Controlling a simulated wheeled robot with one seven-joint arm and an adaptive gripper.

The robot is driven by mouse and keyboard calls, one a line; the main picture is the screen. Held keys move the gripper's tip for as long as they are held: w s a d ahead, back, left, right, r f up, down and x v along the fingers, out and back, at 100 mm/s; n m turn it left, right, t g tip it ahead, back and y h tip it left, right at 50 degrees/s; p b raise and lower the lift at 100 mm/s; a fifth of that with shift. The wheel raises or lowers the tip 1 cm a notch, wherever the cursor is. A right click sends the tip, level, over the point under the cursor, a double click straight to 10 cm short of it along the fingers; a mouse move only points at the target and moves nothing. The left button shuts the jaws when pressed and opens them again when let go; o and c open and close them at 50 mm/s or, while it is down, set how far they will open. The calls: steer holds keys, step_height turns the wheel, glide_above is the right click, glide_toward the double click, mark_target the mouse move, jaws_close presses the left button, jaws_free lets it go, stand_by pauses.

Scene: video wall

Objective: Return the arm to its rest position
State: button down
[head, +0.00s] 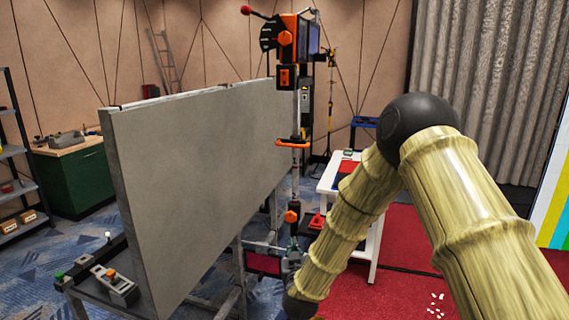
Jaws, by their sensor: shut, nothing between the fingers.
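My arm shows at the right of the head view, with bamboo-textured links and a black elbow joint (415,130). From the elbow the forearm (350,220) slopes down and to the left, to a dark joint (302,306) at the bottom edge.
A large grey panel (200,170) stands upright on a metal frame at the left. An orange and black machine (287,40) rises at its right end. A white table (330,178) stands behind my forearm.

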steer(key=s+d+f+g, duration=0.3)
steer(key=s+d+f, duration=0.1)
steer(key=s+f, duration=0.45)
steer(key=s+d+f+g, duration=0.3)
steer(key=s+f, duration=0.5)
steer(key=f, duration=0.2)
steer(key=s+d+f+g, duration=0.3)
steer(key=s+d+f, duration=0.1)
steer(key=s+f, duration=0.5)
steer(key=s+d+f+m+g, duration=0.1)
steer(key=s+d+f+g, duration=0.1)
steer(key=s, duration=0.8)
steer(key=s+d+f+g, duration=0.3)
steer(key=s+d, duration=0.1)
steer(key=s, duration=0.5)
steer(key=s+d+f+m+g, duration=0.1)
steer(key=s+d+f+g, duration=0.1)
steer(key=s, duration=0.8)
steer(key=shift+s+d+f+m+g, duration=0.35)
steer(key=shift+d+f+g, duration=0.1)
steer(key=shift+g, duration=0.35)
